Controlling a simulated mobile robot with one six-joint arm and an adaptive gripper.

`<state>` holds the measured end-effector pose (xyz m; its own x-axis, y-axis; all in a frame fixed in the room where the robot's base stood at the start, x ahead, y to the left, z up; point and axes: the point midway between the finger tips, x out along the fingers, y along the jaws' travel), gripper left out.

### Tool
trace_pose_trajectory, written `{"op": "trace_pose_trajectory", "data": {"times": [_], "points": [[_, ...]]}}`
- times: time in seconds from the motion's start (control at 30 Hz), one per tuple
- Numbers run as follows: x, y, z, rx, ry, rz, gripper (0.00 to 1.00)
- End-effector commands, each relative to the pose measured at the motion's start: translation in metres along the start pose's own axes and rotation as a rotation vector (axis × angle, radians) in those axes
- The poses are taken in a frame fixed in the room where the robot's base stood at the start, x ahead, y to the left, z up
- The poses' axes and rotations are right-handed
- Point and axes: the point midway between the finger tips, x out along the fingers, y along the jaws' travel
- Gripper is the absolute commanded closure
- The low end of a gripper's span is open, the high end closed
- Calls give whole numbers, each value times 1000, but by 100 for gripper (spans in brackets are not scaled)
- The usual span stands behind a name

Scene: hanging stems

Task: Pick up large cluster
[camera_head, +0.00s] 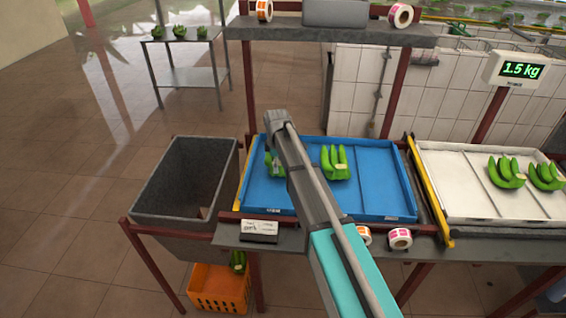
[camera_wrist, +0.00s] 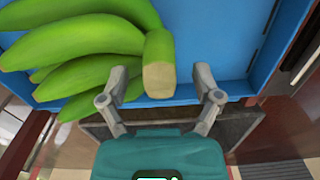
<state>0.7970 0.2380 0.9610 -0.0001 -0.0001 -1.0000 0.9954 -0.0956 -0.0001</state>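A cluster of several green bananas (camera_wrist: 85,45) fills the upper left of the wrist view, with its pale cut crown (camera_wrist: 158,78) pointing toward me. My gripper (camera_wrist: 161,74) is open, with one finger on each side of the crown and gaps showing on both sides. In the head view this cluster (camera_head: 269,161) lies at the left of the blue tray (camera_head: 380,185), partly hidden by my arm. A second green cluster (camera_head: 336,163) lies just to its right. I cannot tell from the head view which of the two is larger.
A white tray (camera_head: 455,190) at right holds two clusters, near a display reading 1.5 kg (camera_head: 515,69). A dark empty bin (camera_head: 180,215) stands left of the blue tray. An orange crate (camera_head: 215,289) is below. A shelf (camera_head: 330,33) spans behind. The blue tray's right half is clear.

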Motion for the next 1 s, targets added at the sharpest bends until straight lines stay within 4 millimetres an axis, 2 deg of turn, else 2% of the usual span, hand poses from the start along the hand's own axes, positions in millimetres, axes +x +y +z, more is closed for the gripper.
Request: {"op": "trace_pose_trajectory", "data": {"times": [0.03, 0.4, 0.43, 1.0], "points": [[0, 0, 0, 0, 0, 0, 29], [0, 0, 0, 0, 0, 0, 97], [0, 0, 0, 0, 0, 0, 100], [-4, 0, 0, 0, 0, 1, 100]]}}
